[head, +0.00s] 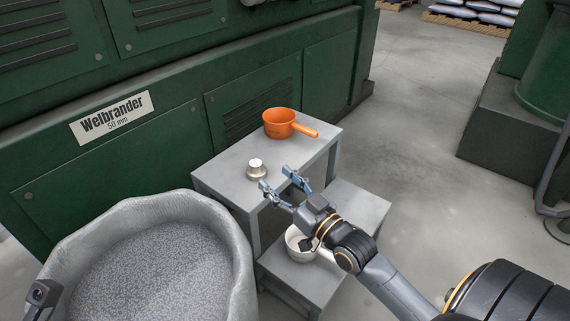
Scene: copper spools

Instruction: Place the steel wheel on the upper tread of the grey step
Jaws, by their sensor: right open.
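The steel wheel (256,168), a small pale metal piece with a raised hub, sits on the upper tread of the grey step (227,168), near the middle of its front-left part. My right gripper (275,178) is open, with its blue fingers just to the right of and below the wheel in the picture. The fingers look apart from the wheel, and nothing shows between them. My left gripper is not clearly seen.
An orange pan (279,123) stands at the back of the upper tread, its handle pointing right. A whitish pot (298,245) stands on the lower tread (358,209), partly hidden by my right arm. A large grey tub (243,270) is at left; a green machine (160,140) stands behind.

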